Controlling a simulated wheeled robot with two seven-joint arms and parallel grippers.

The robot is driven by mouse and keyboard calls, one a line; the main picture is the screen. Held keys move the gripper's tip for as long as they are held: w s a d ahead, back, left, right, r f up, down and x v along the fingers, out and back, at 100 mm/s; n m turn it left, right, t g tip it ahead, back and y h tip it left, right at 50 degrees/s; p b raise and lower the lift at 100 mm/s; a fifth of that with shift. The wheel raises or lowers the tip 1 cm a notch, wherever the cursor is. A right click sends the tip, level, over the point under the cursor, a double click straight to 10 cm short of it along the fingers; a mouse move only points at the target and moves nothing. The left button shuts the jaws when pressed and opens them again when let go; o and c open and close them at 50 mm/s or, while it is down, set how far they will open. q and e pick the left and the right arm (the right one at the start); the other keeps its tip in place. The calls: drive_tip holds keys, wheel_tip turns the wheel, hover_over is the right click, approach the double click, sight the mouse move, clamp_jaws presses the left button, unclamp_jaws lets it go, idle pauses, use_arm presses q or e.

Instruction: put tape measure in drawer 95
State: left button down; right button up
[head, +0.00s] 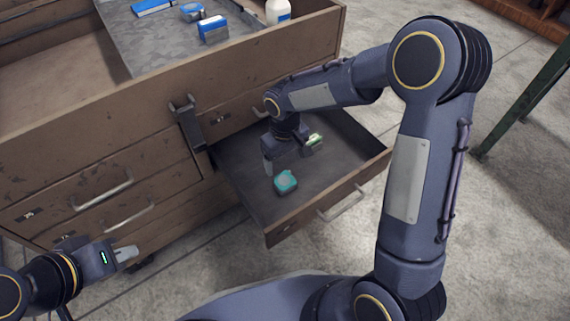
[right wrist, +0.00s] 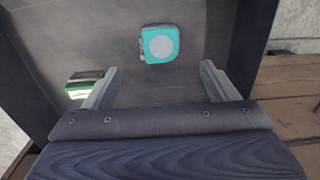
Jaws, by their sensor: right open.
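The teal tape measure (head: 286,182) with a grey face lies on the floor of the open drawer (head: 318,203). It also shows in the right wrist view (right wrist: 160,44), ahead of my right fingertips and between their lines. My right gripper (head: 288,153) is inside the drawer space, above the tape measure and apart from it, open and empty; its two spread fingers show in the right wrist view (right wrist: 162,80). My left gripper (head: 126,255) is at the lower left, in front of the closed drawers; its finger gap is not clear.
A small green and silver item (right wrist: 84,85) lies in the drawer beside my right gripper. The wooden cabinet top holds a grey tray (head: 160,50) with blue items and a white bottle (head: 277,11). A green table leg (head: 520,105) stands at the right. Concrete floor is free in front.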

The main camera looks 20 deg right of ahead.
drive_tip(key=s+d+r+m+t+y, duration=0.1)
drive_tip(key=s+d+r+m, duration=0.1)
drive_tip(key=s+d+r, duration=0.35)
drive_tip(key=s+d+r+m+t+y, duration=0.1)
drive_tip(key=s+d+r, duration=0.1)
drive_tip(key=s+r, duration=0.5)
drive_tip(key=s+r+m+t+y, duration=0.1)
drive_tip(key=s+r+m+t, duration=0.1)
drive_tip(key=s, duration=0.7)
drive_tip(key=shift+s+r+m+t+y, duration=0.25)
drive_tip(key=shift+s+m+t+y, duration=0.15)
drive_tip(key=shift+t, duration=0.4)
drive_tip(key=shift+r, duration=0.15)
